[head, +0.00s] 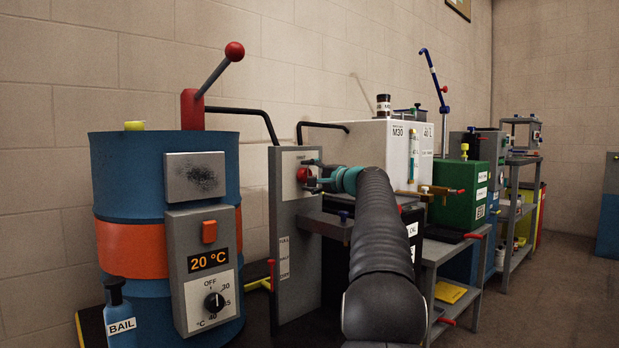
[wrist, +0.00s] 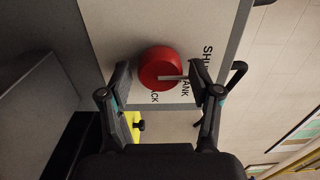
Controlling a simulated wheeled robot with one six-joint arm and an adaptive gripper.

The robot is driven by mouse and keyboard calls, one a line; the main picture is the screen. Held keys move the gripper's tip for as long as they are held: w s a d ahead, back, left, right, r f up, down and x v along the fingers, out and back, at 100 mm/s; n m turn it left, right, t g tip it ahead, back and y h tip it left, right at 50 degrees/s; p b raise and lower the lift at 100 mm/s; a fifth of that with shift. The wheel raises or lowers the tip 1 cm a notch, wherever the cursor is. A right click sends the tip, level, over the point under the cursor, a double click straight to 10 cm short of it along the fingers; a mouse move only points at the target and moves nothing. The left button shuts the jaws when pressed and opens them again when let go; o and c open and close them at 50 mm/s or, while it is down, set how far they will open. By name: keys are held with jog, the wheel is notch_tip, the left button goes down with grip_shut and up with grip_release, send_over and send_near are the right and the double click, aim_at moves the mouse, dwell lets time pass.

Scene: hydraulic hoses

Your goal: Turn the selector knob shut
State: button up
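The red selector knob (head: 302,174) sits on the pale plate at the top of a grey post (head: 296,240). In the wrist view the round red knob (wrist: 158,65) carries a pale pointer bar (wrist: 172,78), which points right, toward the label ending "ANK". A label starting "SHU" is farther right, and one ending "ACK" is below. My gripper (head: 314,175) faces the knob. In the wrist view my gripper (wrist: 160,78) is open, one finger on each side of the knob. The right fingertip is close to the bar's end; I cannot tell whether it touches.
A blue and orange drum (head: 134,263) with a temperature panel (head: 202,270) stands left of the post. A white tank (head: 370,146) and a green box (head: 457,192) stand on benches to the right.

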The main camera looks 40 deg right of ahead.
jog(key=shift+s, duration=0.1)
jog(key=s+d, duration=0.1)
jog(key=s, duration=1)
jog(key=shift+s, duration=0.4)
jog(key=s+a+f+n+g+y+p, duration=0.1)
jog(key=s+a+f+n+g+p, duration=0.2)
jog(key=a, duration=1.2)
jog(key=a+f+n+g+y+p, duration=0.2)
jog(key=a+f+n+g, duration=0.2)
jog(key=a, duration=1.1)
jog(key=s+a+f+n+g+h+p, duration=0.1)
jog(key=s+a+f+n+g+p, duration=0.1)
jog(key=s+a+f, duration=0.35)
jog(key=s+a+f+n+g+h+p, duration=0.1)
jog(key=s+a+f+n+g, duration=0.15)
jog(key=s+a, duration=0.5)
jog(key=s+a+f+n+h+p, duration=0.1)
jog(key=s+f+n+h+p, duration=0.1)
jog(key=s+f+n, duration=0.3)
jog(key=s+f+g, duration=0.1)
jog(key=s+f, duration=0.2)
jog(key=s, duration=0.4)
jog(key=shift+s+a+f+p, duration=0.15)
jog(key=shift+s+f+p, duration=0.05)
jog(key=shift+f+p, duration=0.1)
